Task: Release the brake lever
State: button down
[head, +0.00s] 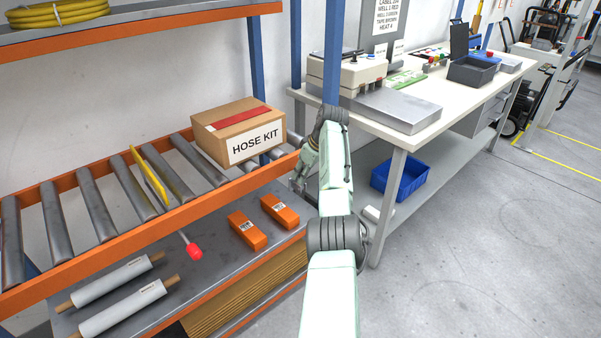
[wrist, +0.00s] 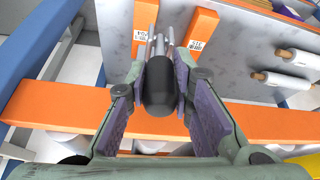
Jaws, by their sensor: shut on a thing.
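My gripper (head: 299,181) is low beside the right end of the orange conveyor rail, below the cardboard box. In the wrist view my gripper (wrist: 159,72) has its fingers closed on both sides of a black rounded grip (wrist: 158,92). Grey rods run from the grip's far end. In the head view the grip is hidden by my gripper and arm; whether it is the brake lever's handle cannot be told for sure. A yellow bar (head: 149,178) stands slanted across the rollers, and a rod with a red knob (head: 194,252) shows below the rail.
The hose kit box (head: 238,130) sits on the rollers near my gripper. The orange rail (head: 130,230) crosses close to my fingers. Orange boxes (head: 247,231) and white rolls (head: 125,307) lie on the lower shelf. A workbench (head: 400,150) stands right of my arm.

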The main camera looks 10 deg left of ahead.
jog(key=shift+w+a, duration=0.15)
jog(key=shift+a, duration=0.05)
dwell(0.6)
jog(key=c, duration=1.4)
grip_release()
jog(key=shift+g+h, duration=0.3)
jog(key=v, duration=1.2)
jog(key=shift+f, duration=0.15)
